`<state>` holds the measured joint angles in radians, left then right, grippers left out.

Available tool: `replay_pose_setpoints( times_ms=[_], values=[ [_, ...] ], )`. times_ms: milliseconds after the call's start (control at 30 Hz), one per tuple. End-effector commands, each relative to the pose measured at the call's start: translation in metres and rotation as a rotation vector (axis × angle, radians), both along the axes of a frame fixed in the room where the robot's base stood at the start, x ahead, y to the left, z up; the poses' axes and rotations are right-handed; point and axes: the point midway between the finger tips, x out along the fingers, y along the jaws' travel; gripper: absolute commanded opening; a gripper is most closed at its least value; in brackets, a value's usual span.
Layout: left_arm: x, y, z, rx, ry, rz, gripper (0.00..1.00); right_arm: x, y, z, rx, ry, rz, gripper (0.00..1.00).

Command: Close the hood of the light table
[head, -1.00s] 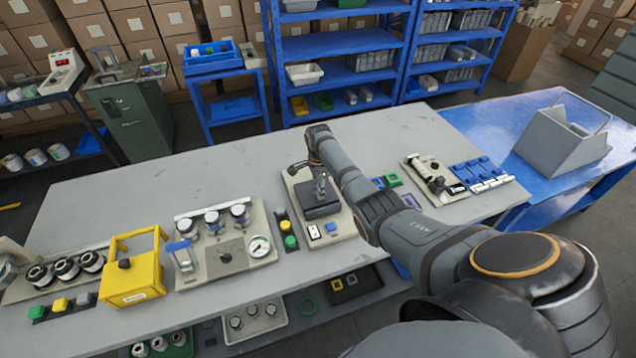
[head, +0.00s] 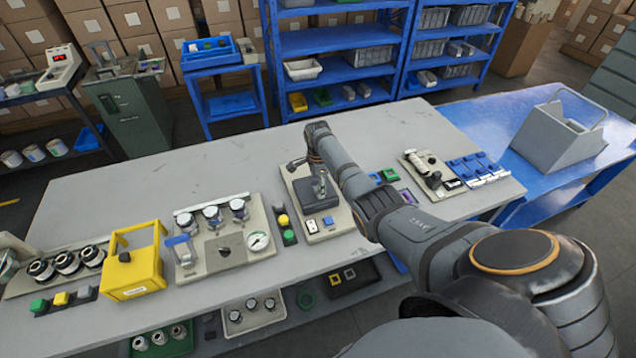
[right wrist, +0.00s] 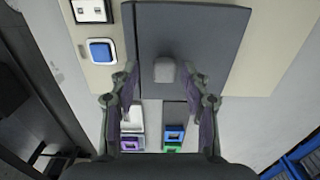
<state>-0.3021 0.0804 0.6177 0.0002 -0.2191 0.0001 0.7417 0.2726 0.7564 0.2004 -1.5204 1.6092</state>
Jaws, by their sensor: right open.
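The light table is a beige-based unit (head: 330,222) on the grey bench, with a rocker switch and a blue button (head: 327,220) at its front. Its dark grey hood (head: 309,194) sits on the base; I cannot tell how far it is tilted. In the right wrist view the hood is a dark panel (right wrist: 200,40) with a small grey knob (right wrist: 165,71). My right gripper (head: 320,188) is open and over the hood. In the right wrist view its fingers (right wrist: 160,80) lie either side of the knob; contact cannot be told. My left gripper is out of view.
A strip with yellow and green buttons (head: 286,226) and a gauge panel (head: 222,250) stand left of the unit. A yellow box (head: 133,275) is farther left. Green and purple frames (head: 390,175) lie to the right. The bench behind is clear.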

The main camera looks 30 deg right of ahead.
Motion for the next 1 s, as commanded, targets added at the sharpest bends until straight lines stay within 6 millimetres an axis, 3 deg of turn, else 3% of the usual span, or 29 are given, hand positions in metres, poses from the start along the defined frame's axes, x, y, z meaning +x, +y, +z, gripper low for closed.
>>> replay_pose_setpoints(
  times_ms=[500, 700, 1000],
  values=[
    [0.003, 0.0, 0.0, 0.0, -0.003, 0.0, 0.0, -0.001, 0.0, 0.104, 0.0, -0.002, 0.0, 0.47],
    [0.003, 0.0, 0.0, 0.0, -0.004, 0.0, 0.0, -0.001, 0.0, 0.118, 0.0, 0.0, 0.0, 0.47],
    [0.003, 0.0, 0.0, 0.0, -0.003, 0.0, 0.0, -0.001, 0.0, 0.119, 0.0, 0.0, 0.0, 0.47]
  ],
)
